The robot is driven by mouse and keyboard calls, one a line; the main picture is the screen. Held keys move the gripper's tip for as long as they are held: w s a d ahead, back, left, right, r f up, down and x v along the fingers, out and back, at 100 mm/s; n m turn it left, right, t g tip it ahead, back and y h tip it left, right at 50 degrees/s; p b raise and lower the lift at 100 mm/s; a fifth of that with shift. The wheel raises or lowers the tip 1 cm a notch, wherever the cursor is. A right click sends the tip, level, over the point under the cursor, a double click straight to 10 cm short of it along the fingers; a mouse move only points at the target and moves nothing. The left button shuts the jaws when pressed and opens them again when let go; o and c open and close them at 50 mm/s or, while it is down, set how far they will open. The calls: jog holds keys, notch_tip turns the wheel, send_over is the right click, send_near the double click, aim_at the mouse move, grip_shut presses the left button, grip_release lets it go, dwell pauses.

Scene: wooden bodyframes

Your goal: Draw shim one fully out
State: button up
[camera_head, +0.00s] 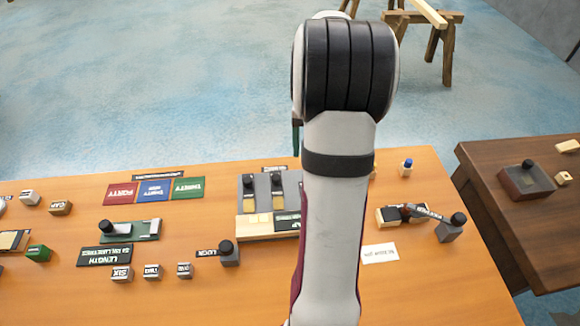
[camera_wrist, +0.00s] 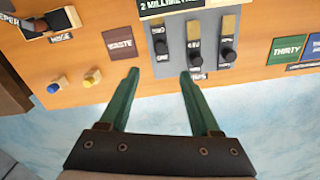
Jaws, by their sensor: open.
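A grey shim rack (camera_wrist: 212,58) with three slots shows in the wrist view, each slot with a black knob and a brass-coloured strip. The leftmost knob (camera_wrist: 160,45) has a small label that seems to read ONE, so it appears to be shim one, seated in its slot. My gripper (camera_wrist: 160,74) is open and empty, its green fingers apart and their tips just short of the rack's near edge, roughly in line with that knob. In the head view my arm covers part of the rack (camera_head: 262,186), where two knobs show.
A WASTE label (camera_wrist: 120,42) lies left of the rack, with blue (camera_wrist: 54,88) and yellow (camera_wrist: 92,77) small pieces near the table edge. Coloured THIRTY and FORTY plates (camera_head: 154,190) lie beside the rack. A 2 MILLIMETRES plate (camera_wrist: 170,7) is beyond it.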

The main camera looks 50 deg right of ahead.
notch_tip(320, 180, down, 14)
jog(key=shift+a+f, duration=0.1)
jog(key=shift+c, duration=0.3)
grip_shut()
dwell(1.1)
